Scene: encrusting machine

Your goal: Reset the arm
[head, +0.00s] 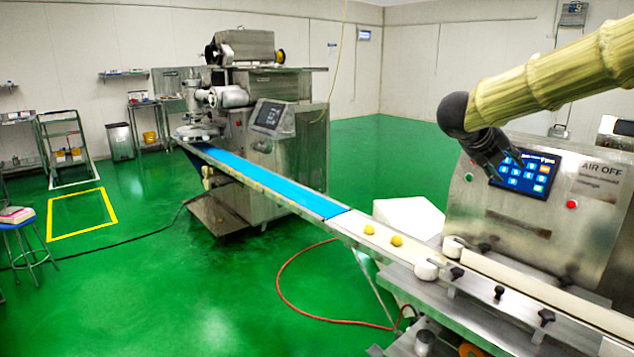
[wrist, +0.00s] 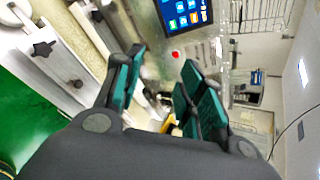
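My gripper (head: 490,158) is at the right of the head view, just in front of the touch screen (head: 524,173) on the near machine. In the wrist view my gripper (wrist: 160,95) shows two dark green fingers spread apart, with nothing between them. The touch screen (wrist: 184,14) shows at the top of the wrist view, beyond the fingertips. My arm, in a yellowish ribbed cover, comes in from the upper right. I cannot tell from the head view whether a fingertip touches the screen.
A conveyor (head: 262,178) with a blue belt runs from the far machine (head: 262,120) to the near machine (head: 580,235). Two yellow balls (head: 397,240) sit on its pale near section. A red hose (head: 290,303) lies on the green floor.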

